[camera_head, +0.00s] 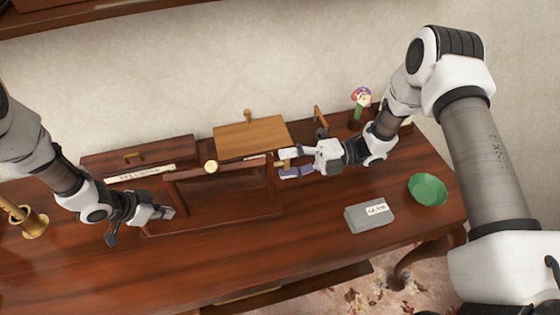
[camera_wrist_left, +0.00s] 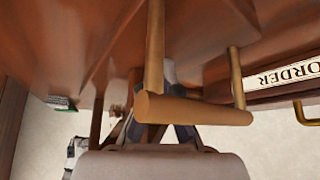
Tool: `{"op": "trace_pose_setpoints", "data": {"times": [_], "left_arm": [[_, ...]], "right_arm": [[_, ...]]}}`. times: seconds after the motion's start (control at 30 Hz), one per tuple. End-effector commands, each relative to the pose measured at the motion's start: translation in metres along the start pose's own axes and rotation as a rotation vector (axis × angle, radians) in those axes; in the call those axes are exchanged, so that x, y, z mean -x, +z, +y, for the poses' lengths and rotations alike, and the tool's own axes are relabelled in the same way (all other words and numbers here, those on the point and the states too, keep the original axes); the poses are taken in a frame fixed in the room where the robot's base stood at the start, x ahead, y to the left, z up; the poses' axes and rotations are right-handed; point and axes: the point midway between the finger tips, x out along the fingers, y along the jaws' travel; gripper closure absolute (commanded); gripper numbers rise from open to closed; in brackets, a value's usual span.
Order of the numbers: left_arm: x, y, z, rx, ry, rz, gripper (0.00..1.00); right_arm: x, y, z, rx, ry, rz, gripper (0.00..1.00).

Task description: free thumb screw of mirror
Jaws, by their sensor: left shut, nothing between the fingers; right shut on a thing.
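The mirror (camera_head: 228,190), a dark wooden framed panel seen from above, stands tilted at the middle of the desk. A round pale knob (camera_head: 211,167) is at its upper left. A small light-brown thumb screw (camera_head: 283,165) is at its right side. My right gripper (camera_head: 286,155) is at that side, shut on what looks like this thumb screw; its fingertips partly hide it. My left gripper (camera_head: 166,212) is shut and empty by the mirror's left lower edge. In the left wrist view, a wooden bar on two posts (camera_wrist_left: 190,108) crosses in front of my left fingers.
A labelled drawer box (camera_head: 140,160) stands behind left, a light wooden box (camera_head: 250,137) behind the mirror. A grey box (camera_head: 369,216) and green bowl (camera_head: 427,189) lie at right. A flower figure (camera_head: 360,103) stands back right. The desk front is clear.

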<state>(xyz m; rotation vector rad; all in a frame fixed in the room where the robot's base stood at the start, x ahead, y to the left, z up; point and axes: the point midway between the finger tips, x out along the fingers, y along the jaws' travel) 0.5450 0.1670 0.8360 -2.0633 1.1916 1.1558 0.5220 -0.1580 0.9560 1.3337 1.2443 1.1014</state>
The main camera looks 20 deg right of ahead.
Motion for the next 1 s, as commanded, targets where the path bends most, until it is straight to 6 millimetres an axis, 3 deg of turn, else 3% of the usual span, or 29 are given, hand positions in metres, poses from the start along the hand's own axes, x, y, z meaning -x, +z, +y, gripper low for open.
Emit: {"op": "trace_pose_setpoints", "data": {"times": [0.33,0.8,0.83,0.87,0.9,1.0], "left_arm": [[-0.0001,0.0,0.0,0.0,0.0,0.0,1.0],[-0.0002,0.0001,0.0,0.0,0.0,0.0,1.0],[-0.0002,0.0001,0.0,0.0,0.0,0.0,1.0],[-0.0002,0.0001,0.0,0.0,0.0,0.0,1.0],[-0.0002,0.0001,0.0,0.0,0.0,0.0,1.0],[-0.0001,0.0001,0.0,0.0,0.0,0.0,1.0]], "right_arm": [[-0.0001,-0.0002,-0.0012,0.125,-0.001,0.001,0.82],[-0.0001,-0.0001,-0.0016,0.138,-0.002,0.001,0.82],[-0.0001,-0.0002,-0.0016,0.138,-0.002,0.001,0.36],[-0.0001,-0.0002,-0.0016,0.138,-0.002,0.001,0.26],[-0.0001,-0.0002,-0.0016,0.138,-0.001,0.001,0.21],[-0.0001,-0.0001,-0.0014,0.137,-0.001,0.001,0.21]]}}
